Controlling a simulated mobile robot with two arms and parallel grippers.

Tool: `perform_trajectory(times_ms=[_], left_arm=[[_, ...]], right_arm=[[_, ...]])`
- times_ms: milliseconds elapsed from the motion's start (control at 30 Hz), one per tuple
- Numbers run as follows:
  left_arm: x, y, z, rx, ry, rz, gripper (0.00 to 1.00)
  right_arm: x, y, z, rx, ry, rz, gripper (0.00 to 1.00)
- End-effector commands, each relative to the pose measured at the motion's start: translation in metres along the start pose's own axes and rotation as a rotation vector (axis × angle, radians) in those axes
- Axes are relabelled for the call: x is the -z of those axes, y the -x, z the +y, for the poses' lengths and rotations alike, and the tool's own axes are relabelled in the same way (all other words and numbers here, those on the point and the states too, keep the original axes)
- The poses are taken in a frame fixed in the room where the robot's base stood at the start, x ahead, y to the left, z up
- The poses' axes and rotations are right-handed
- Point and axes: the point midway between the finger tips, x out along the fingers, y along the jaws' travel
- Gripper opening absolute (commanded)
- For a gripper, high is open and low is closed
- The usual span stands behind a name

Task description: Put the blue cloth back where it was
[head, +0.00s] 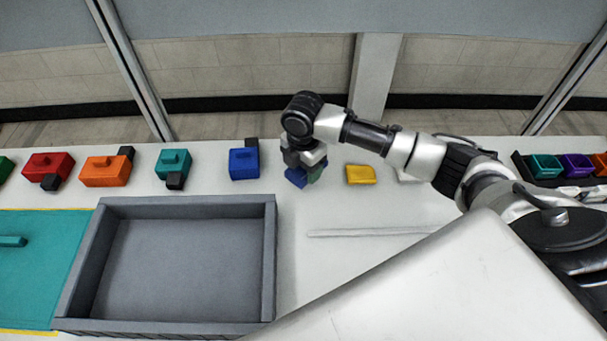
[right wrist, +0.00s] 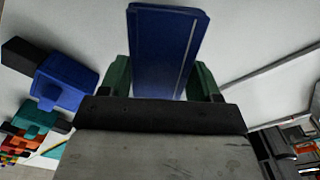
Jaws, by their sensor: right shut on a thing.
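My right gripper (head: 306,174) points down over the white table, right of the grey tray's far corner. Its green fingers show in the right wrist view (right wrist: 160,80), shut on the blue cloth (right wrist: 165,45), which looks like a flat, folded blue slab. In the head view the cloth (head: 295,177) is a small blue patch below the wrist, partly hidden by my gripper. I cannot tell whether it touches the table. My left gripper is not in view.
A blue block (head: 244,163) stands left of my gripper, in a row with teal (head: 173,163), orange (head: 105,172) and red (head: 48,167) ones. A yellow piece (head: 360,174) lies to the right. The grey tray (head: 268,245) is empty; a pale bar (head: 365,232) lies right of it.

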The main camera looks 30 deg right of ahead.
Motion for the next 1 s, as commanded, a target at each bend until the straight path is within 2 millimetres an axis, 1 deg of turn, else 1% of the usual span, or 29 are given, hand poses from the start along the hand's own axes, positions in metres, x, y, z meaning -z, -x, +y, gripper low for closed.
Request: perform_trajectory(times_ms=[67, 200, 300, 700, 733, 800, 867, 900, 1000], left_arm=[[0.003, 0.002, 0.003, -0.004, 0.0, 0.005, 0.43], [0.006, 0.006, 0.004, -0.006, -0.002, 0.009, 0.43], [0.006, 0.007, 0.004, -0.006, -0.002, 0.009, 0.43], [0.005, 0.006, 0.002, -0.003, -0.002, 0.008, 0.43], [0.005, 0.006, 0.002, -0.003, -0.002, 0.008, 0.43], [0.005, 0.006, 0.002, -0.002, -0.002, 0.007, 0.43], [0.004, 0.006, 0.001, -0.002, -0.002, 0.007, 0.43], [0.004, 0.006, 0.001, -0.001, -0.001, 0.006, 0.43], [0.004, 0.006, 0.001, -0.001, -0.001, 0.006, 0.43]], right_arm=[[0.001, -0.007, 0.001, 0.002, -0.001, 0.001, 0.44], [0.0, -0.029, 0.0, 0.004, -0.001, 0.0, 0.44], [0.0, -0.038, 0.0, 0.002, -0.001, 0.0, 0.44], [0.0, -0.044, 0.0, 0.0, 0.0, 0.0, 0.44], [0.0, -0.044, 0.0, 0.0, 0.0, -0.001, 0.66], [0.0, -0.044, 0.0, 0.0, 0.0, -0.001, 0.77], [0.0, -0.044, 0.0, 0.0, 0.0, -0.001, 0.86], [0.0, -0.044, 0.0, 0.0, 0.0, 0.0, 0.88], [0.0, -0.043, 0.0, 0.0, 0.0, -0.001, 0.88]])
